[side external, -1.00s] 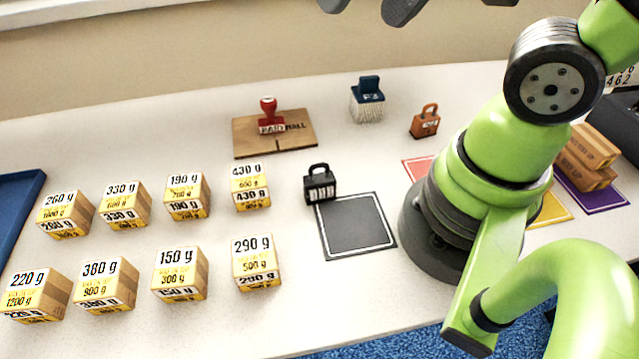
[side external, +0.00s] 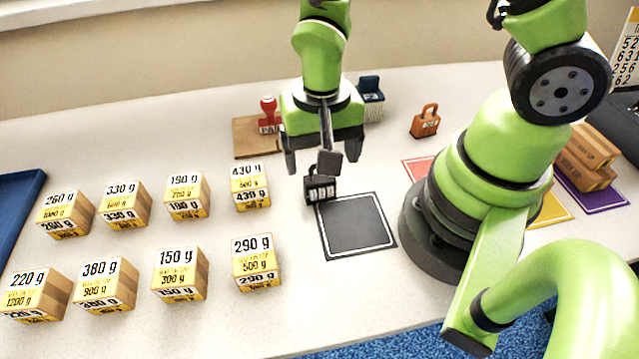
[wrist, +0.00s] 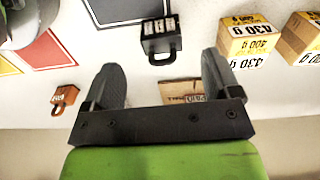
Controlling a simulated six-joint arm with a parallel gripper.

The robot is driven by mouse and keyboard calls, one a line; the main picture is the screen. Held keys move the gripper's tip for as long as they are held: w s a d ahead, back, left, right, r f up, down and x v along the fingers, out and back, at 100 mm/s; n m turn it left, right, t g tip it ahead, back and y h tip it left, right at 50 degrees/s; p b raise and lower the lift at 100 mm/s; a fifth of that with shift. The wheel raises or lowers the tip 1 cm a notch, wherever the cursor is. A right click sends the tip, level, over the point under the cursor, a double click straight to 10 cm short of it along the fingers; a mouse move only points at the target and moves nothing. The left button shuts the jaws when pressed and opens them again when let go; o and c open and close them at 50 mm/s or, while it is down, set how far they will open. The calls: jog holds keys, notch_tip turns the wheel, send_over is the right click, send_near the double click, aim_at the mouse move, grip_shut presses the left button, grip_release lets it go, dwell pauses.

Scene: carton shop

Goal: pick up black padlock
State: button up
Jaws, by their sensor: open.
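The black padlock (side external: 321,189) stands upright on the white table, at the upper left corner of a dark grey square mat (side external: 357,226). Its shackle is partly hidden behind my gripper in the side view. My gripper (side external: 322,164) is open and empty, above and close to the padlock.
Several weight-labelled cartons (side external: 250,187) stand in two rows to the left. Coloured mats and brown boxes (side external: 587,160) lie right.

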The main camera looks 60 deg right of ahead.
aim_at(320, 180)
jog(key=shift+f, duration=3.35)
jog(key=shift+w, duration=0.1)
jog(key=c, duration=1.2)
